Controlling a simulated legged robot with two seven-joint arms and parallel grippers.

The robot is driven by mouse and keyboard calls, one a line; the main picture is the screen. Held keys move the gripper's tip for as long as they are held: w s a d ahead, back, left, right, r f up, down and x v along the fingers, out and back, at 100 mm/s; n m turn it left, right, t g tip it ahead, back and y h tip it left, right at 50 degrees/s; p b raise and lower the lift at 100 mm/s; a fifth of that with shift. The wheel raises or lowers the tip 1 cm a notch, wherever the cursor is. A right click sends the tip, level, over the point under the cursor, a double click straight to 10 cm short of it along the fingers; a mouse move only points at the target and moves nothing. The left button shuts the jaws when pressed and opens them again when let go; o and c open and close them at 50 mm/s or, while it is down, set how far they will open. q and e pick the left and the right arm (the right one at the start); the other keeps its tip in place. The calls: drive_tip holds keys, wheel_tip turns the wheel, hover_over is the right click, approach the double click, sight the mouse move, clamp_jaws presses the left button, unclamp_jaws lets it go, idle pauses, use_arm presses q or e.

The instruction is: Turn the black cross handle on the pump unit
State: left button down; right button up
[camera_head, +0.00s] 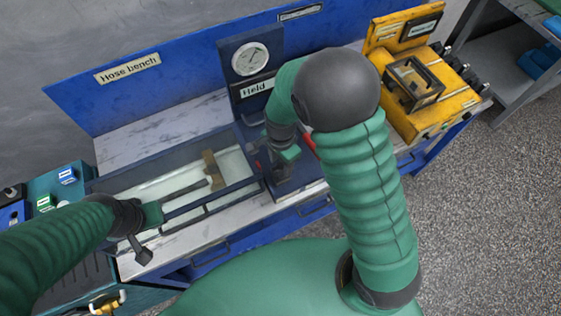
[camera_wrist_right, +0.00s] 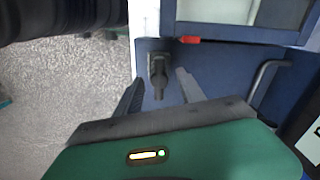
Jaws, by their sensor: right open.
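In the right wrist view, a black handle-like part (camera_wrist_right: 158,68) stands out from the blue face of the unit. Its cross shape cannot be made out clearly. My right gripper (camera_wrist_right: 160,78) is open, with one finger on each side of this part and visible gaps between. In the head view, my right gripper (camera_head: 286,176) is at the blue unit (camera_head: 258,105) with the gauge, and my arm hides much of it. My left gripper (camera_head: 172,207) is over the glass-walled tank at left; its jaw opening is unclear.
The tank (camera_head: 110,185) sits on the blue hose bench (camera_head: 75,110). A round gauge (camera_head: 250,59) stands behind. A red part (camera_wrist_right: 190,40) lies near the handle. A yellow unit (camera_head: 455,103) stands at right. A teal cabinet (camera_head: 72,180) is at left. Open floor lies right.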

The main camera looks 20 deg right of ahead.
drive_tip(key=shift+f, duration=0.25)
clamp_jaws()
